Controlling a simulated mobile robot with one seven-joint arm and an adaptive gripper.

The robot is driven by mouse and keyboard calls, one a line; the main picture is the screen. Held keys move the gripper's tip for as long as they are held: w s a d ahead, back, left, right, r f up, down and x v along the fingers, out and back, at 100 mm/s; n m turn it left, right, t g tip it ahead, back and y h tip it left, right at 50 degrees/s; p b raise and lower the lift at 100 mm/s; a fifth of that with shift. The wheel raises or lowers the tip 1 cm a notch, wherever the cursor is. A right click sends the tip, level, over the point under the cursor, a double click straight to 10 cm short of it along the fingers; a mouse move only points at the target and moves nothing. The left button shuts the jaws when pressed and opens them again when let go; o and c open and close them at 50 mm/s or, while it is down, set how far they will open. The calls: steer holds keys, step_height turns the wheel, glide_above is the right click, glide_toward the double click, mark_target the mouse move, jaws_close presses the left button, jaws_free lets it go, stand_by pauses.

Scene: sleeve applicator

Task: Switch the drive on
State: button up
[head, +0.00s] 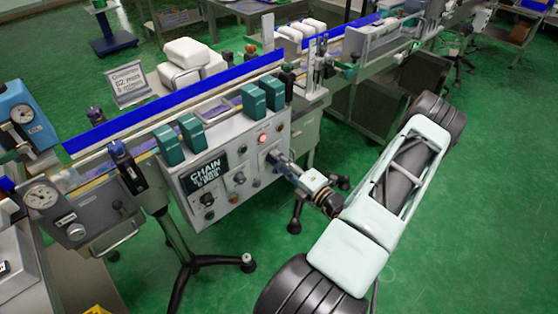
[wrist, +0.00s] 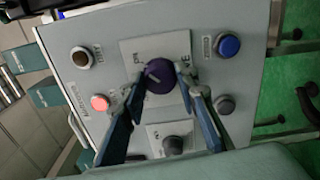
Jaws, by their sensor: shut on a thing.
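The control box (head: 222,165) is a pale grey panel on the side of the conveyor, with knobs, buttons and a dark label reading "CHAIN". My gripper (head: 283,166) reaches its right end. In the wrist view my gripper (wrist: 162,74) is shut on a dark purple rotary knob (wrist: 160,80), one finger on each side. The knob sits on a light plate whose lettering is partly hidden. A pale pointer mark on the knob slants toward the upper left. A red lamp (wrist: 99,103) is lit beside it; it also shows in the head view (head: 262,138).
A second dark knob (wrist: 173,146) sits close below on its own plate. A blue button (wrist: 228,46), a grey button (wrist: 225,104) and a brown button (wrist: 82,57) surround the held knob. Green blocks (head: 254,102) stand on the box top.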

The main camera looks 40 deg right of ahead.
stand_by(0.3)
steer(key=o, duration=1.1)
steer(key=shift+o, duration=0.2)
steer(key=s, duration=1.2)
steer(key=shift+d, duration=0.45)
